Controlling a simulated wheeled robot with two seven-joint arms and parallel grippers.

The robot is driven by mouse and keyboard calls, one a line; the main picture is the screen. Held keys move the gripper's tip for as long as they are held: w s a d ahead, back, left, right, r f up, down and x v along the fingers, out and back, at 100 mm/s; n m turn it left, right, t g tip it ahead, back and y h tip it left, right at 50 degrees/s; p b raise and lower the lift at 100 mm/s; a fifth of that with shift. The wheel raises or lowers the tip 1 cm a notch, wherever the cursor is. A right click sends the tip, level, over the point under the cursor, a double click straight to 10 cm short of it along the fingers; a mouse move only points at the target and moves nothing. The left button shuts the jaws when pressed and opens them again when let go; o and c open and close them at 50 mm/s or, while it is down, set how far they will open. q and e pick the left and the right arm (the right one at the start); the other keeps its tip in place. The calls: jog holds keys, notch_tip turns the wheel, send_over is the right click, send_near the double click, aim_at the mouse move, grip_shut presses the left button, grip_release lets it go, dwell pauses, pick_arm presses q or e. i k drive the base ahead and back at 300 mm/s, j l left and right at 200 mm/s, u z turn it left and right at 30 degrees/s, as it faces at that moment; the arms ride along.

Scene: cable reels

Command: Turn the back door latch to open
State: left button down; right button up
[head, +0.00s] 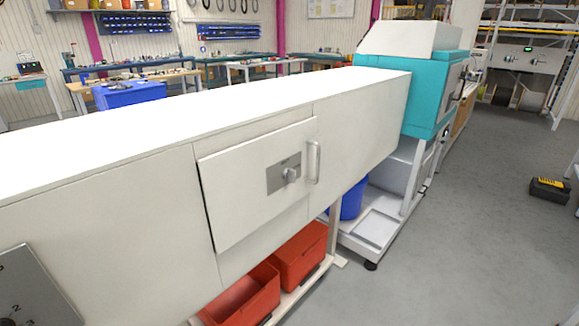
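A white door panel (240,195) sits on the side of a long white cabinet (150,215). The panel stands slightly proud of the cabinet face. A light vertical bar handle (314,162) is to the right of the knob. The knob's exact turn position is too small to tell. Neither of my grippers shows in the head view.
Red bins (300,255) stand on a low rack under the cabinet. A teal machine (432,92) stands at the cabinet's far end, with a blue bin (351,202) below. The grey floor (470,235) at the right is clear except for a black and yellow case (549,190).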

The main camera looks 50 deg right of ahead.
aim_at(290, 174)
jog(key=z, duration=1.55)
